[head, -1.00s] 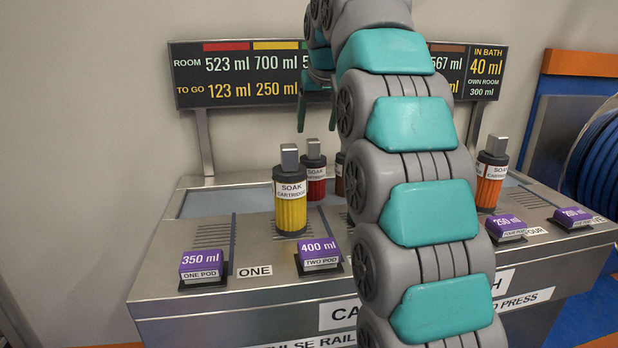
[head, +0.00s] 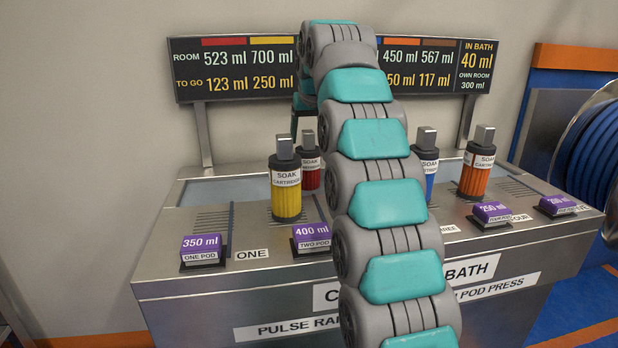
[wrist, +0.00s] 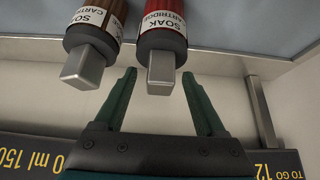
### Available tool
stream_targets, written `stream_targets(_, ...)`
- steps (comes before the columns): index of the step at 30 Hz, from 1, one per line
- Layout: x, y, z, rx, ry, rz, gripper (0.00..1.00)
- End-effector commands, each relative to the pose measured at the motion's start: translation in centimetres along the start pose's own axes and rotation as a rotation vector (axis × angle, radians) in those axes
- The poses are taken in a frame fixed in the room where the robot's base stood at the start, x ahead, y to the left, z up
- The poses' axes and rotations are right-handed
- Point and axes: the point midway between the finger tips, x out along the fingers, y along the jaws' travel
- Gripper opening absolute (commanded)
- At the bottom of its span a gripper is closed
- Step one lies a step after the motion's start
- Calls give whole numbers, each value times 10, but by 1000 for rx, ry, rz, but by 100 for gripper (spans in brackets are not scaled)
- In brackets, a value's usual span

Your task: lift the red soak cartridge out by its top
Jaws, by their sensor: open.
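The red soak cartridge (wrist: 163,17) is upright in the bath deck, with a dark cap, a white SOAK label and a square metal top. In the head view the red cartridge (head: 310,179) stands behind and right of the yellow one, partly covered by it. My gripper (wrist: 159,75) is open and empty. In the wrist view its two green fingers lie either side of the metal top, with gaps on both sides. I cannot tell how far short of the top they are in depth. In the head view my arm hides most of the gripper.
A brown cartridge (wrist: 102,38) stands close beside the red one, near the left finger in the wrist view. Yellow (head: 286,199), blue (head: 430,180) and orange (head: 475,176) cartridges also stand on the deck. A display board (head: 240,69) rises behind. Purple pods (head: 201,246) line the front.

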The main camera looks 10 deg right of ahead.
Motion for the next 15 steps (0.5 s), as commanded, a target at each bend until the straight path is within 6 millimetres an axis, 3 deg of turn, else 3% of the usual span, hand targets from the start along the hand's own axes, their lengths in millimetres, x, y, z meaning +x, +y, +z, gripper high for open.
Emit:
stream_targets(5, 0, 0, 0, 0, 0, 0, 71)
stream_targets(15, 0, 0, 0, 0, -1, 0, 33)
